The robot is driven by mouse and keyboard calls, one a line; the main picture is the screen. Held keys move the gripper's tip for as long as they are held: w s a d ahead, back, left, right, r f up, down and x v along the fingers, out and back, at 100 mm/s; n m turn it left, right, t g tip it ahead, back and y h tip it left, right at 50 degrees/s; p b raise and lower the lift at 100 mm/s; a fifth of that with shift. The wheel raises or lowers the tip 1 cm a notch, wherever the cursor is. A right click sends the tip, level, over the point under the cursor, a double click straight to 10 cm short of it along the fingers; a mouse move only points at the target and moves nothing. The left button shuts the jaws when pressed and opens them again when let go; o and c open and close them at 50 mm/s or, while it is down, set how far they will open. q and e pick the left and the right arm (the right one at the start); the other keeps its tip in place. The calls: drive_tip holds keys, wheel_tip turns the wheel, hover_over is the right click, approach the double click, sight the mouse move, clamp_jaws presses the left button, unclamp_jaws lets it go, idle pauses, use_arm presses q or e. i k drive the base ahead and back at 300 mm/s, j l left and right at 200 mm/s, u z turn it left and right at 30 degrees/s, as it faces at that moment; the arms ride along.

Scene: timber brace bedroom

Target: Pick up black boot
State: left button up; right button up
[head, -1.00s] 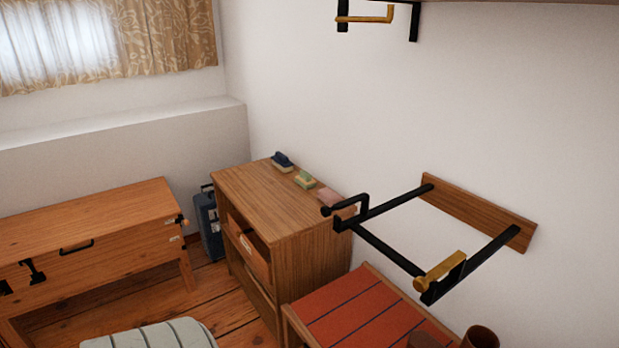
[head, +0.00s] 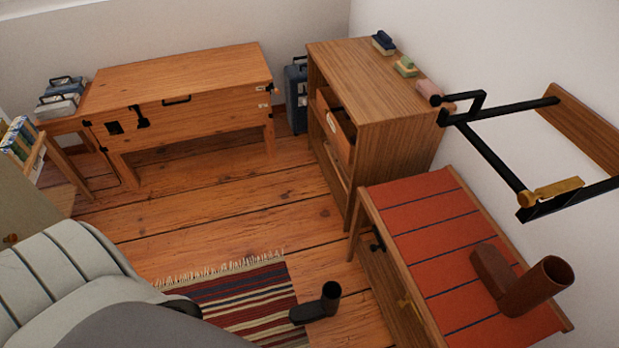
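A black boot (head: 321,303) stands upright on the wooden floor in the head view, at the lower middle. Its toe points left, by the right edge of the striped rug. Neither of my grippers shows in the head view.
The red-topped bench (head: 436,228) stands right of the black boot, below a black wall rack (head: 497,158). A wooden cabinet (head: 352,92) and chest (head: 184,91) stand behind. The striped rug (head: 240,306) and a grey padded seat (head: 50,275) lie left. The middle floor is clear.

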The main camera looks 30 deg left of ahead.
sight(310, 312)
drive_tip(key=k+u, duration=0.3)
drive_tip(key=k+j+u, duration=0.1)
drive_tip(key=k+u, duration=0.2)
drive_tip(key=k, duration=0.25)
